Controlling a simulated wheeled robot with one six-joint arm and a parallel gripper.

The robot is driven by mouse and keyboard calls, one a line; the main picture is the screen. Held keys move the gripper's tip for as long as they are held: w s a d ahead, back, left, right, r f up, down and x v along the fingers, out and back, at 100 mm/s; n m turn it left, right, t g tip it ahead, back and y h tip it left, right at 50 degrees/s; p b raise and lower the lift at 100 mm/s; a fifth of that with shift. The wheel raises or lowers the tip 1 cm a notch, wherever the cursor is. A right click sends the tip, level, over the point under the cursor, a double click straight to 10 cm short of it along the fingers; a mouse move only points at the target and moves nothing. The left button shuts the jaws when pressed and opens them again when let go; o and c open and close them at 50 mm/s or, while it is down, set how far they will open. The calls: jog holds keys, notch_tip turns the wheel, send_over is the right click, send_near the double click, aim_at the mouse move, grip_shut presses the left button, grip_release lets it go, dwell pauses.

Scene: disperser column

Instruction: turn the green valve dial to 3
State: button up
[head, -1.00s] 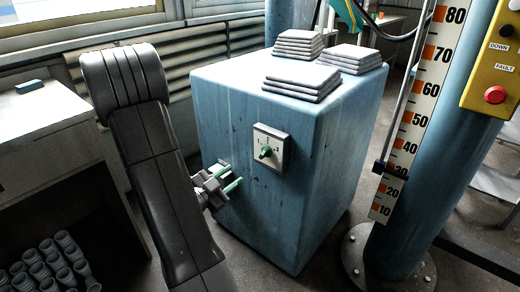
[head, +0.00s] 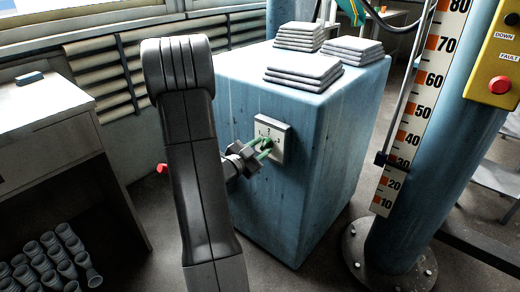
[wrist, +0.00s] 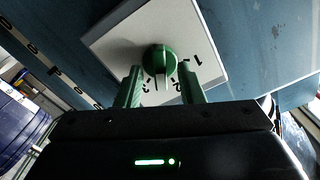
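The green valve dial (head: 267,141) is a round knob on a white square plate (head: 279,134) on the front of the blue cabinet. The plate carries the numerals 1, 2 and 3. In the wrist view the dial (wrist: 158,58) has a pale pointer mark at its lower edge, towards the numerals; which one it marks is unclear. My gripper (head: 264,147) is at the plate, its two green fingers apart. In the wrist view the gripper (wrist: 158,70) has one finger on each side of the dial's lower part, with gaps visible; contact is not clear.
The blue cabinet (head: 290,210) bears stacks of grey slabs (head: 302,70). A blue column with an orange scale (head: 410,130) and a yellow control box (head: 497,55) stands right. A grey desk (head: 40,130) is at left, with grey cups (head: 50,255) beneath it.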

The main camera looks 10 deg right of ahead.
grip_shut()
jog(key=shift+f+b, duration=0.1)
jog(key=shift+b, duration=0.35)
jog(key=m+b, duration=0.2)
jog(key=b, duration=0.1)
jog(key=shift+f+m, duration=0.2)
jog(key=shift+m, duration=0.2)
jog(key=m+b, duration=0.3)
jog(key=b, duration=0.1)
jog(key=shift+r+m, duration=0.15)
jog(key=shift+m, duration=0.15)
jog(key=shift+b, duration=0.3)
grip_release()
jog(key=shift+r, duration=0.1)
